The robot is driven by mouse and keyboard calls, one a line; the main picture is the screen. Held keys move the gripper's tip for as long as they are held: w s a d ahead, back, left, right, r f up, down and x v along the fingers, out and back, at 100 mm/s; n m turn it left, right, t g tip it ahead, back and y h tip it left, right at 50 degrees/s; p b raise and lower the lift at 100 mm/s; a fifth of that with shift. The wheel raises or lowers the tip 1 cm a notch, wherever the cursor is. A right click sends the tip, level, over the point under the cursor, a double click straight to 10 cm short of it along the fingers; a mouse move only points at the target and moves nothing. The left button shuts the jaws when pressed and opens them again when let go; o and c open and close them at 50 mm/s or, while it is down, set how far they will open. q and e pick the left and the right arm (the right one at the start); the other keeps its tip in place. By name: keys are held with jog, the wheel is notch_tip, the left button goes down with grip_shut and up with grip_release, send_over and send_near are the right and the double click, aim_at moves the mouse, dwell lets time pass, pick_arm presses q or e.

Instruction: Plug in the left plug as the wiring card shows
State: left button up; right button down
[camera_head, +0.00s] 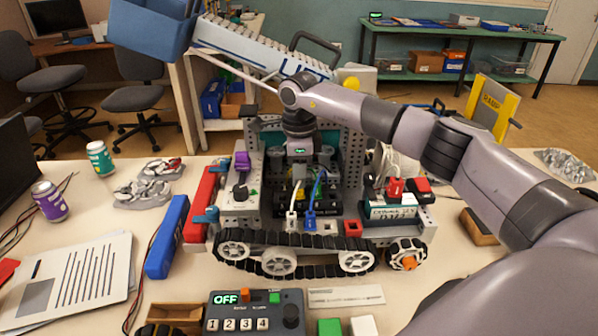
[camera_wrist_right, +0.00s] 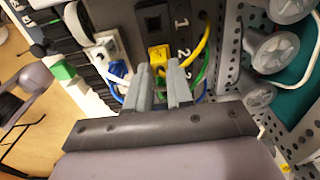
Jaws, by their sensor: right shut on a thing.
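My right gripper (camera_head: 298,178) reaches down over the middle of the tracked robot model. In the right wrist view its two fingers (camera_wrist_right: 158,70) are shut on a yellow plug (camera_wrist_right: 158,54), by the number 2 on a black numbered block (camera_wrist_right: 170,20). I cannot tell whether the plug is seated. A dark square socket by number 1 looks empty. A white plug (camera_head: 291,221) and a blue plug (camera_head: 310,220) lie side by side at the model's near side, cables running back. I cannot make out a wiring card for certain. My left gripper is out of view.
The tracked model (camera_head: 300,242) stands mid-table. A control box (camera_head: 255,312) reading OFF is in front. A blue bar (camera_head: 167,237), printed sheets (camera_head: 85,265) and cans (camera_head: 100,158) are on the left. Yellow and green cables curve close to my fingers.

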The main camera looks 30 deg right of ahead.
jog(key=shift+f, duration=0.2)
dwell(0.6)
jog(key=c, duration=0.9)
grip_release()
jog(key=shift+r, duration=0.1)
jog(key=shift+r+p, duration=1.4)
jog(key=shift+r, duration=1.6)
